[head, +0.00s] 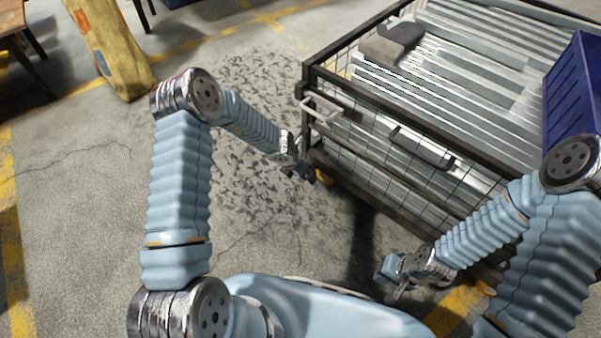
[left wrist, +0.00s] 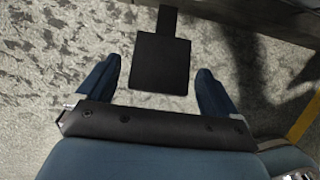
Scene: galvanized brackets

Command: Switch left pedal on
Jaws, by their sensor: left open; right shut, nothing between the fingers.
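In the left wrist view a black flat pedal (left wrist: 160,62) on a narrower stem shows between my left gripper's dark blue fingers (left wrist: 155,68). Gaps show on both sides, and I cannot tell how far below the fingers it is. In the head view my left gripper (head: 303,171) is open, low beside the near left corner of the wire-mesh cart (head: 311,70). A small yellow-orange part (head: 324,177) shows just beyond it; the pedal is not clear there. My right gripper (head: 388,270) is shut and empty in front of the cart's near side.
The cart holds long galvanized brackets (head: 470,60), with grey and dark blocks (head: 391,45) on top. A white handle (head: 320,107) sticks out from its corner. A blue crate (head: 573,90) stands at right. The concrete floor (head: 80,180) left of the cart is open.

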